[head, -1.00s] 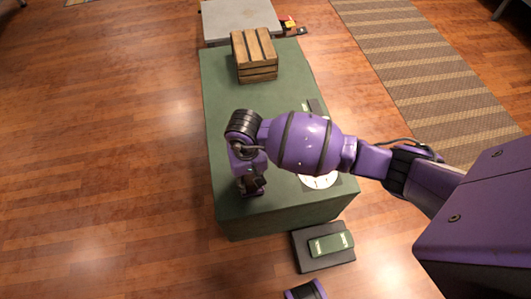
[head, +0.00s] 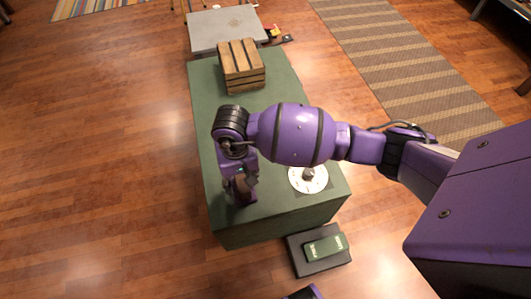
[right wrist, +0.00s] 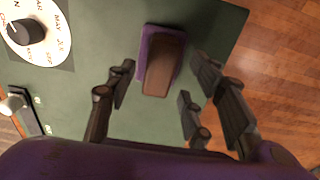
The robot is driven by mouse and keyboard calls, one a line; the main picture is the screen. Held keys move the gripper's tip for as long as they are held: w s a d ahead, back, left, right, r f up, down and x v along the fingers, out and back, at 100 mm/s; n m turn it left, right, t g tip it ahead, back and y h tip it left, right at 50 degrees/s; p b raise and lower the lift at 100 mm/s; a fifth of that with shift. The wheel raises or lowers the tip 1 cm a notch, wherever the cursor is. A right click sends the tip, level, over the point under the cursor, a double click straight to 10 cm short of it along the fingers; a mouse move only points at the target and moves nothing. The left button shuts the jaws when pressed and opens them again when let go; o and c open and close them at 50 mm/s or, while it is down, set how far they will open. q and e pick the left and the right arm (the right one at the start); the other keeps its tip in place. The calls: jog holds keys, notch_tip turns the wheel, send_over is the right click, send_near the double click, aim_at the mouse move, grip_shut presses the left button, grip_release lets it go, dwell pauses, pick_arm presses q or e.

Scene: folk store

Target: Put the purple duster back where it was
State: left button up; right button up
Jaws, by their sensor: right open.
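The purple duster (right wrist: 160,62) has a brown back and a purple edge. It shows in the right wrist view, lying on the green table top (right wrist: 90,100). My right gripper (right wrist: 165,85) is open, with its fingers on either side of the duster and not closed on it. How high the fingers are above the table is hard to tell. In the head view my right gripper (head: 240,190) is over the near left part of the table, and the duster there is mostly hidden by it. My left gripper is not in view.
A white month dial (head: 308,180) lies right of the gripper. A wooden crate (head: 241,66) stands at the table's far end, with a grey surface (head: 222,30) beyond. A green box on a dark block (head: 325,246) is by the near edge. Wooden floor is clear at left.

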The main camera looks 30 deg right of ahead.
aim_at(242, 182)
notch_tip(242, 182, up, 7)
jog(key=p, duration=0.1)
jog(key=shift+a+r, duration=0.1)
